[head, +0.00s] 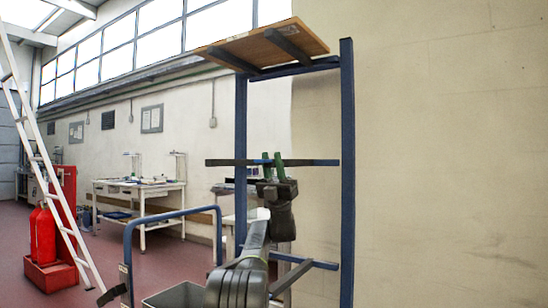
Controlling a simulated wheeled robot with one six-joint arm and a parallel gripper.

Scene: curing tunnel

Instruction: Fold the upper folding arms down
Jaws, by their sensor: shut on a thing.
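A blue upright rack (346,180) stands near the wall. At mid height a level dark and blue bar (225,162) crosses it and sticks out past the left post. My gripper (272,161) has green fingers and is shut on this bar, between the two posts. The exact grip contact is small and partly hidden by the gripper body. At the top, two dark folding arms (288,45) are under a tilted wooden board (262,46). Lower down, a dark arm (290,278) slants forward from a blue crossbar (312,263).
A white ladder (45,155) and red extinguishers (44,235) are further left. A workbench (140,190) stands behind. The right wall is bare.

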